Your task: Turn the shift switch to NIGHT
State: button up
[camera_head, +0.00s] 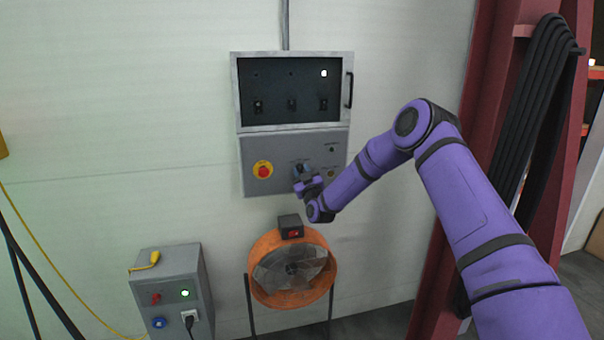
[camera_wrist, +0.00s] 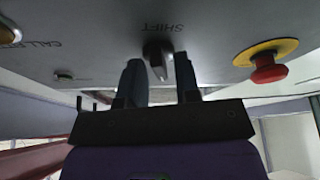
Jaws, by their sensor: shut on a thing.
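The shift switch (camera_wrist: 155,50) is a dark knob on the grey panel (camera_head: 285,150), beside an upside-down SHIFT label in the wrist view. My gripper (camera_wrist: 158,62) is at the panel with one dark finger on each side of the knob, shut on it. In the head view my gripper (camera_head: 302,175) covers most of the switch. I cannot read a NIGHT mark or tell which position the knob points to.
A red emergency stop on a yellow ring (camera_head: 263,171) sits left of the switch. A call button (camera_wrist: 9,34) lies on its other side. A dark-windowed cabinet (camera_head: 290,88) is above. An orange fan (camera_head: 291,268) and a grey socket box (camera_head: 170,290) stand below.

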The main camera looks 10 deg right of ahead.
jog(key=m+h, duration=0.2)
jog(key=m, duration=0.3)
jog(key=m+h, duration=0.3)
jog(key=m, duration=0.1)
jog(key=shift+a+r+m, duration=0.1)
jog(key=shift+a+m, duration=0.05)
jog(key=shift+m, duration=0.25)
jog(key=m+h, duration=0.1)
jog(key=m, duration=0.3)
jog(key=m+g+h, duration=0.1)
jog(key=m+h, duration=0.1)
jog(key=m, duration=0.2)
jog(key=shift+r+g+h, duration=0.1)
jog(key=shift+g+h, duration=0.2)
jog(key=o, duration=0.6)
jog(key=shift+w, duration=0.1)
jog(key=shift+c, duration=0.2)
jog(key=shift+s+a+f, duration=0.2)
jog(key=shift+s+f, duration=0.05)
jog(key=shift+s, duration=0.3)
jog(key=v, duration=0.9)
jog(key=shift+s, duration=0.3)
jog(key=shift+a, duration=0.1)
